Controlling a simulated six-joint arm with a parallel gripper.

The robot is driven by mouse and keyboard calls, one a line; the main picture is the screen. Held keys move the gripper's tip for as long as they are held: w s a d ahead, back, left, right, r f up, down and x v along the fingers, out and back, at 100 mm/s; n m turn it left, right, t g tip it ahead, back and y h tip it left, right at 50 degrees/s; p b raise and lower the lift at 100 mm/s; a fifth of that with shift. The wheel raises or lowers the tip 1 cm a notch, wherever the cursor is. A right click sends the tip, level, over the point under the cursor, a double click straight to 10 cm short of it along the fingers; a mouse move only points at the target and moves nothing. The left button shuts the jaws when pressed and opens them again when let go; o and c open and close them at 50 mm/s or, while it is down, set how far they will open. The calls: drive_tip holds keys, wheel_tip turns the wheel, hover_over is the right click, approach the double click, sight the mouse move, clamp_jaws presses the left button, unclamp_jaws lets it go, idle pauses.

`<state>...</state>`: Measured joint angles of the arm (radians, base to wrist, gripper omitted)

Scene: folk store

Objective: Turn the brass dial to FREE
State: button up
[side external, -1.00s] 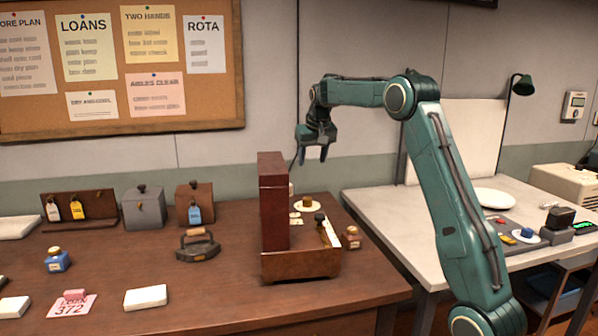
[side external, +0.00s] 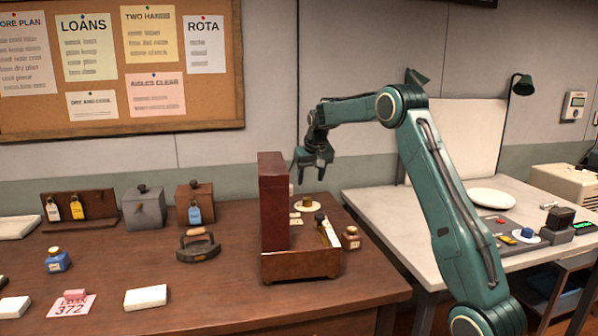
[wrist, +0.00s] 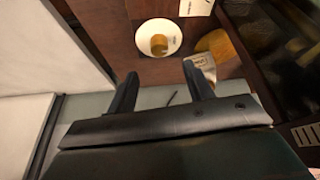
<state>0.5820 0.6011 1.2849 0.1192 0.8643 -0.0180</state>
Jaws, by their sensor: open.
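The brass dial (side external: 307,198) is a small brass knob on a round cream plate, behind the open wooden box in the side view. In the wrist view the knob (wrist: 159,44) sits centred on its pale disc, just beyond my fingertips. Its pointer and any FREE marking are too small to read. My gripper (side external: 311,176) is open and empty, fingers pointing down, above the dial and apart from it. In the wrist view its two dark fingers (wrist: 160,70) are spread, with the dial between and beyond them.
The wooden box (side external: 300,266) has a tall upright lid (side external: 272,200) left of the dial. A dark-knobbed item (side external: 320,217) stands in front of the dial. A small brown bottle (side external: 351,238) stands to the right.

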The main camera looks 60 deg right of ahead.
sight(307, 199)
drive_tip(key=x, duration=0.9)
drive_tip(key=shift+d+f, duration=0.1)
drive_tip(key=shift+f, duration=0.1)
drive_tip(key=shift+c, duration=0.2)
drive_tip(key=c, duration=0.9)
